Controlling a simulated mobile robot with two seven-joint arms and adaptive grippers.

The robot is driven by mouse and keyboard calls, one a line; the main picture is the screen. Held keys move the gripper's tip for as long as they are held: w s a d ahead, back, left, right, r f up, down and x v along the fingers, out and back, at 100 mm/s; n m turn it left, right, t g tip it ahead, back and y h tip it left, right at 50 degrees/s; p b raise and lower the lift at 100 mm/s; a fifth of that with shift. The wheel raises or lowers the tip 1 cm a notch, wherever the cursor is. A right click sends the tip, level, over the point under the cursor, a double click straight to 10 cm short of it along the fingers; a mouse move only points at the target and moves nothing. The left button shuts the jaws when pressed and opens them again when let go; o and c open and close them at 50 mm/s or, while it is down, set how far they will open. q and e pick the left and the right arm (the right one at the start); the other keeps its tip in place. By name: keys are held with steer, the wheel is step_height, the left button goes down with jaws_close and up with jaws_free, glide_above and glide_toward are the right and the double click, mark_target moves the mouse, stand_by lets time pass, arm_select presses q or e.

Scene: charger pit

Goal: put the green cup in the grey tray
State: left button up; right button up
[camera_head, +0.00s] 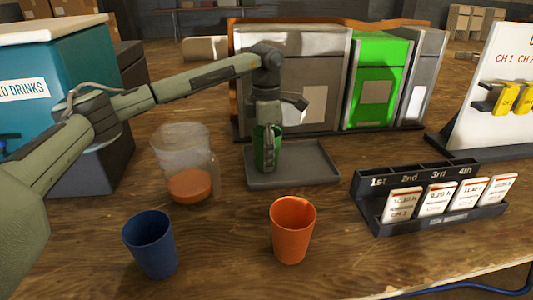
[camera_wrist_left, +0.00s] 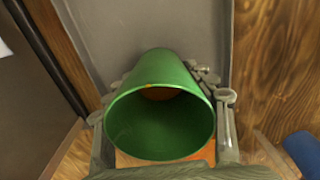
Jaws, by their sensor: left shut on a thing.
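The green cup (camera_head: 262,146) is at the left part of the grey tray (camera_head: 314,166) in the head view, inside the tray's outline. My left gripper (camera_head: 267,150) points down and is shut on the cup, partly hiding it. In the left wrist view the green cup (camera_wrist_left: 160,115) shows its open mouth between the fingers of my left gripper (camera_wrist_left: 165,120), with the grey tray (camera_wrist_left: 100,25) behind it. Whether the cup's base touches the tray is hard to tell. My right gripper is not in view.
A clear jug (camera_head: 185,165) with orange contents stands close left of the tray. A blue cup (camera_head: 150,244) and an orange cup (camera_head: 291,230) stand in front. A black card rack (camera_head: 428,200) is at right. Grey and green boxes (camera_head: 375,80) stand behind the tray.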

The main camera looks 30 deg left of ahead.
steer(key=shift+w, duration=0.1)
arm_select(q)
steer(key=o, duration=0.8)
steer(key=shift+f, duration=0.15)
steer(key=o, duration=0.4)
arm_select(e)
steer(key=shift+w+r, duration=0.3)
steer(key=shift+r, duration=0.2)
